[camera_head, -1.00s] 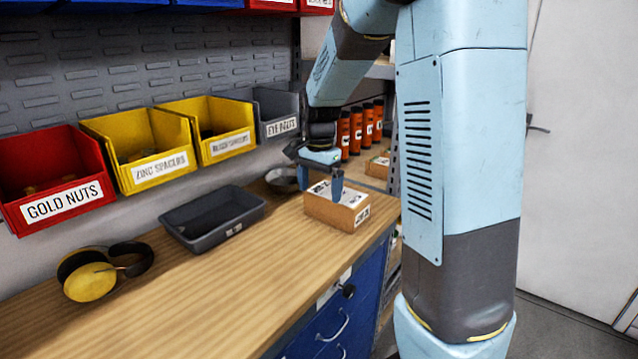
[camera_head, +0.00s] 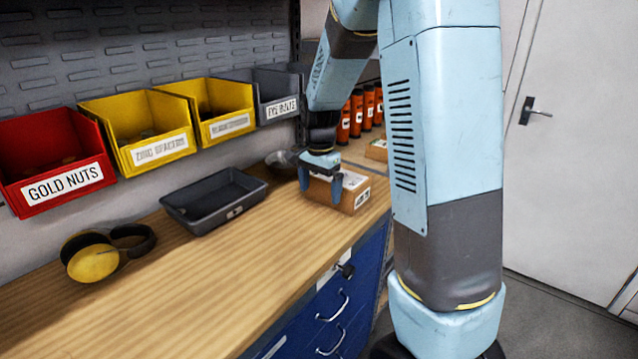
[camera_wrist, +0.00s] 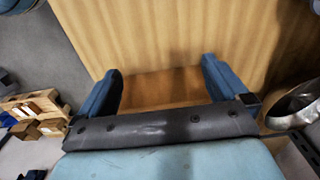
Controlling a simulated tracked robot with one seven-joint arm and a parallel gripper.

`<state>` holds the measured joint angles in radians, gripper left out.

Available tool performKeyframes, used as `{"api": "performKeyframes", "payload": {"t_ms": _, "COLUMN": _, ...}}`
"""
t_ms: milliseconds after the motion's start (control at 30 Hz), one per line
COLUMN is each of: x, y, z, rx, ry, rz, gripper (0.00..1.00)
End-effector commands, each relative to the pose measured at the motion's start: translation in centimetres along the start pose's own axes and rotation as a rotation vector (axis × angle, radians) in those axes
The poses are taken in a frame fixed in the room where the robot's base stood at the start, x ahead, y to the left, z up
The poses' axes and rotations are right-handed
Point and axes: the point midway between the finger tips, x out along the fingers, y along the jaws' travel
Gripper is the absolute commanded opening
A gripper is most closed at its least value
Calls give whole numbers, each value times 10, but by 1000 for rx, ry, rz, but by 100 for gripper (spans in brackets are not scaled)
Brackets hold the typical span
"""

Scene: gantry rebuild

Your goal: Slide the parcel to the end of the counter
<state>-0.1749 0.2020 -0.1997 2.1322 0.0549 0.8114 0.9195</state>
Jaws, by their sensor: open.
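The parcel (camera_head: 352,198), a brown cardboard box with a white label on its right end, sits on the wooden counter (camera_head: 245,265) near the counter's far right end. My gripper (camera_head: 320,185) points down at the parcel with its fingers apart and nothing clamped. One finger is by the parcel's left end and the other overlaps its long near side, hiding part of it. In the wrist view, the parcel's brown surface (camera_wrist: 165,88) shows between the open fingers (camera_wrist: 162,80). I cannot tell whether either finger touches it.
A grey tray (camera_head: 178,211) and yellow earmuffs (camera_head: 93,263) lie on the counter to the left. A metal bowl (camera_head: 281,159) stands behind the gripper. Labelled bins (camera_head: 62,190) hang along the wall. Orange bottles (camera_head: 357,115) stand beyond the parcel. Bare counter lies in front.

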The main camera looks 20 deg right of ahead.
Motion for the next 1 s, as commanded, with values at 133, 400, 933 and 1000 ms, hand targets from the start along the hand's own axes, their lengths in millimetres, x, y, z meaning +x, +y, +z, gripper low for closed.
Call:
{"api": "performKeyframes", "payload": {"t_ms": 133, "x": 9, "y": 0, "z": 0, "rx": 0, "ry": -1, "rz": 2, "gripper": 100}}
{"api": "performKeyframes", "payload": {"t_ms": 400, "x": 24, "y": 1, "z": 0, "rx": 0, "ry": -1, "rz": 2, "gripper": 100}}
{"api": "performKeyframes", "payload": {"t_ms": 933, "x": 29, "y": 1, "z": -25, "rx": 2, "ry": 0, "rz": 1, "gripper": 100}}
{"api": "performKeyframes", "payload": {"t_ms": 1000, "x": 29, "y": 1, "z": -29, "rx": 3, "ry": 0, "rz": 1, "gripper": 100}}
